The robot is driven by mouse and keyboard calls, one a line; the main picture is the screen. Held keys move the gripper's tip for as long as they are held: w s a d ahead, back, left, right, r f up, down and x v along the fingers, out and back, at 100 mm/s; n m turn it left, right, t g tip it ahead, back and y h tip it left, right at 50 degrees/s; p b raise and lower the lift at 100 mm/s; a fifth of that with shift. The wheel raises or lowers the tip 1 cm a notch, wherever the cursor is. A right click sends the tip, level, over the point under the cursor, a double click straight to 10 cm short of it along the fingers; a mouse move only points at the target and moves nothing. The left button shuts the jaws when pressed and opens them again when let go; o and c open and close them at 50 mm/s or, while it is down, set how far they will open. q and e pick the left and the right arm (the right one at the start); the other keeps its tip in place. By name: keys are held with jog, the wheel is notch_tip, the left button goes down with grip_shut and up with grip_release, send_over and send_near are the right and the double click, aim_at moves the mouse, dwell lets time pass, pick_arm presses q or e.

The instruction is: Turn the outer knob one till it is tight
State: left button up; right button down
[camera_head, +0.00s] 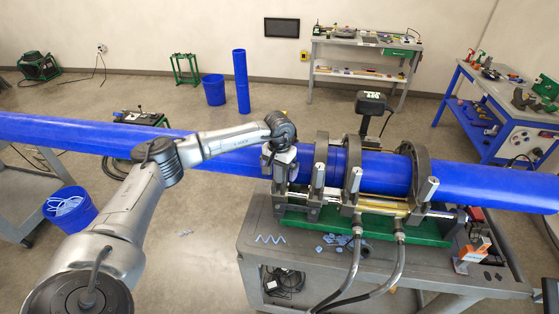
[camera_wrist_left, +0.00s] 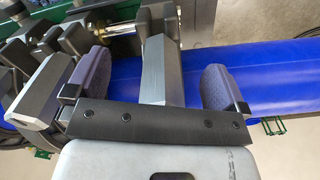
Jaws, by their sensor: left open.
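The outer knob one, a grey metal post, appears to be the leftmost clamp knob (camera_head: 281,172) on the fusion machine. In the left wrist view this squared knob (camera_wrist_left: 158,70) stands between the two grey-purple finger pads. My left gripper (camera_head: 280,156) reaches it from above; in the left wrist view the gripper (camera_wrist_left: 155,85) is open, its fingers on either side of the knob with visible gaps. Other knobs stand to the right, one on the adjacent clamp (camera_head: 318,177) and one at the far right (camera_head: 428,189). My right gripper is not in view.
A long blue pipe (camera_head: 490,187) runs across through the clamp rings (camera_head: 353,165). The machine sits on a green base (camera_head: 420,231) on a grey cart (camera_head: 330,265). Hoses (camera_head: 352,268) hang in front. Blue shavings and an orange box (camera_head: 473,251) lie on the cart.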

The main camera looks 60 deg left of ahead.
pick_arm(q)
notch_tip(320, 180, up, 6)
jog(key=p, duration=0.4)
dwell(0.4)
dwell(0.3)
